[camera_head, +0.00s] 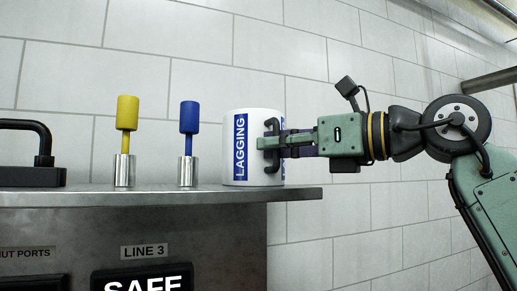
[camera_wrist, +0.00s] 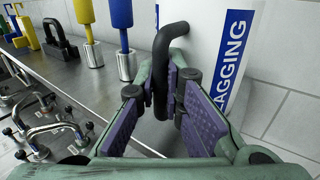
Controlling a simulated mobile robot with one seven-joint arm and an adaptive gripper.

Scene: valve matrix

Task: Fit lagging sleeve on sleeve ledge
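The lagging sleeve (camera_head: 253,150) is a white cylinder with a blue LAGGING label and a dark side handle (camera_head: 271,146). It is upright at the right end of the metal shelf (camera_head: 300,193), its base at the shelf top; I cannot tell whether it rests there or hangs just above. My gripper (camera_head: 284,143) reaches in from the right with its fingers at the handle. In the wrist view my gripper (camera_wrist: 162,88) has its purple pads closed on either side of the dark handle (camera_wrist: 161,60). The sleeve (camera_wrist: 205,35) stands just beyond. No separate ledge is identifiable.
A blue-topped valve (camera_head: 188,130) stands close left of the sleeve, and a yellow-topped valve (camera_head: 126,125) farther left. A black handle (camera_head: 35,150) is at the far left. Several metal handles (camera_wrist: 45,135) line the shelf's front. The wall is behind.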

